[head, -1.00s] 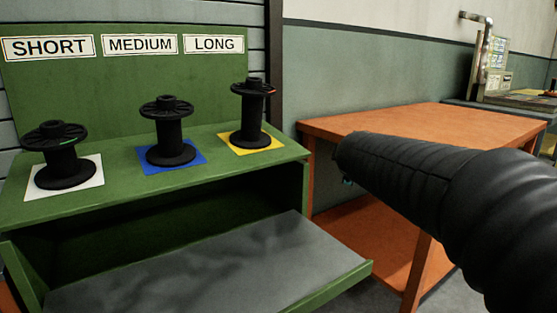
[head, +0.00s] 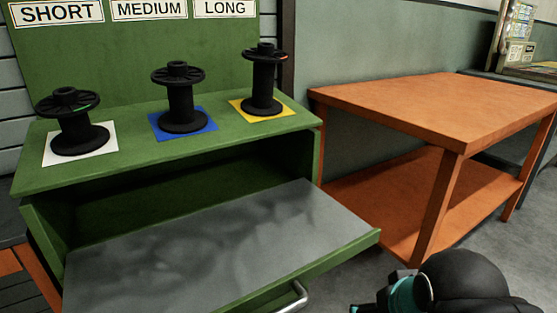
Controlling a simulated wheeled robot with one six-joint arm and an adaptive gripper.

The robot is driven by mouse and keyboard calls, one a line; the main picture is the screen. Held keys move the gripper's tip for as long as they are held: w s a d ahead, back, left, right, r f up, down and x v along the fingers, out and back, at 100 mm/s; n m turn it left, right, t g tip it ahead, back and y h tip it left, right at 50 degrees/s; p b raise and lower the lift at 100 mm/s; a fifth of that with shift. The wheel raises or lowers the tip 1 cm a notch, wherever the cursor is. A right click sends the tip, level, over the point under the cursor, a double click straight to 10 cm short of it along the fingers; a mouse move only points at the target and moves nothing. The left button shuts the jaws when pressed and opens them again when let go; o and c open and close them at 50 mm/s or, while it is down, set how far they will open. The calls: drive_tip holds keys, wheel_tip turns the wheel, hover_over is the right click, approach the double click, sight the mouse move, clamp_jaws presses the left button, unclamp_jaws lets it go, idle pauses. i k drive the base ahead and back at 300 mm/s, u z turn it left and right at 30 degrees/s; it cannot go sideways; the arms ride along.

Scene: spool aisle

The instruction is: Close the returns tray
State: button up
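The returns tray (head: 215,248) is pulled out from the green cabinet (head: 165,150), below its top. Its floor is grey and looks empty. A metal handle (head: 293,298) shows on its front at the bottom edge of the picture. My gripper (head: 402,296) is at the bottom right, to the right of the handle and apart from it. Only part of it shows, dark with a teal band. Its fingertips are cut off or hidden, so its opening cannot be seen.
Three black spools stand on the cabinet top, on a white pad (head: 54,151), a blue pad (head: 157,122) and a yellow pad (head: 284,107). An orange table (head: 430,105) stands to the right. Grey floor (head: 385,275) is clear between the tray and the table.

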sight(242, 255)
drive_tip(key=z, duration=0.5)
drive_tip(key=k, duration=0.65)
drive_tip(key=u, duration=1.2)
drive_tip(key=i, duration=0.5)
drive_tip(key=z, duration=0.05)
drive_tip(key=k, duration=1.25)
drive_tip(key=u, duration=0.8)
drive_tip(key=i, duration=1)
drive_tip(key=z, duration=0.45)
